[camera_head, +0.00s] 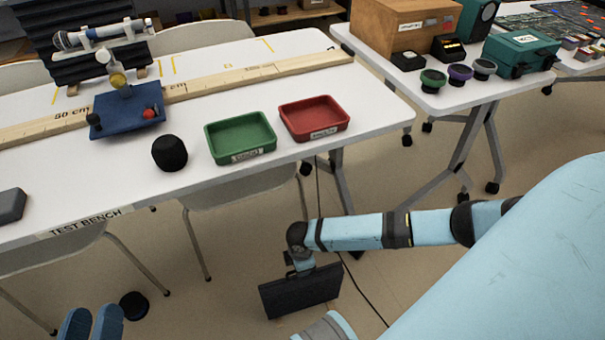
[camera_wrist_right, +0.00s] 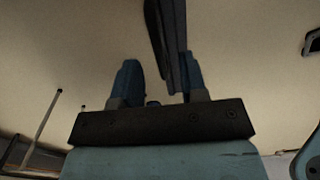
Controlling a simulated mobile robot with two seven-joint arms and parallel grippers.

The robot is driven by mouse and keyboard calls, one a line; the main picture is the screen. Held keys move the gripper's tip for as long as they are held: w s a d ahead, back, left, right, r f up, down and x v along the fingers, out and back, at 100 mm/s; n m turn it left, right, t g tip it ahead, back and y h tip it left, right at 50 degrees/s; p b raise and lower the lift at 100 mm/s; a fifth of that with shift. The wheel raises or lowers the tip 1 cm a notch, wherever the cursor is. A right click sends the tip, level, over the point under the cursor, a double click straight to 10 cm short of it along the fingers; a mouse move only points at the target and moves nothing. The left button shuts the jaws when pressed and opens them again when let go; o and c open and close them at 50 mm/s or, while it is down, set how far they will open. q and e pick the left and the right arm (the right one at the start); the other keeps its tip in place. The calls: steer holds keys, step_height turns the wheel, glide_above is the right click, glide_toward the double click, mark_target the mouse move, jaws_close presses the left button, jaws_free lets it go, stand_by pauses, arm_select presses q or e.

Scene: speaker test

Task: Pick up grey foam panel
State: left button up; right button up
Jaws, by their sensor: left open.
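A flat dark grey panel (camera_head: 302,292) with faint ridges is low beside the table, at the end of my right arm. My right gripper (camera_head: 301,264) is just above it, largely hidden by the wrist. In the right wrist view the panel (camera_wrist_right: 168,45) shows edge-on between the two blue fingers of the right gripper (camera_wrist_right: 160,80), close to the right finger, with a gap to the left one. I cannot tell whether the fingers grip it. My left gripper (camera_head: 90,325) is open and empty at the bottom left, cut by the picture edge.
The white test bench (camera_head: 120,210) holds a green tray (camera_head: 240,150), a red tray (camera_head: 314,132), a black knob-like object (camera_head: 169,153) and a blue stand (camera_head: 128,125). Another dark ridged panel (camera_head: 80,78) stands at the back. A table leg (camera_head: 341,185) and cable lie near the right gripper.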

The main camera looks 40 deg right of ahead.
step_height(320, 180, down, 3)
steer(key=shift+f+b, duration=0.1)
steer(key=shift+b, duration=0.45)
arm_select(q)
step_height(320, 180, down, 3)
steer(key=shift+d+r+g, duration=0.1)
steer(key=shift+d+g, duration=0.05)
steer(key=shift+g, duration=0.45)
arm_select(e)
jaws_close()
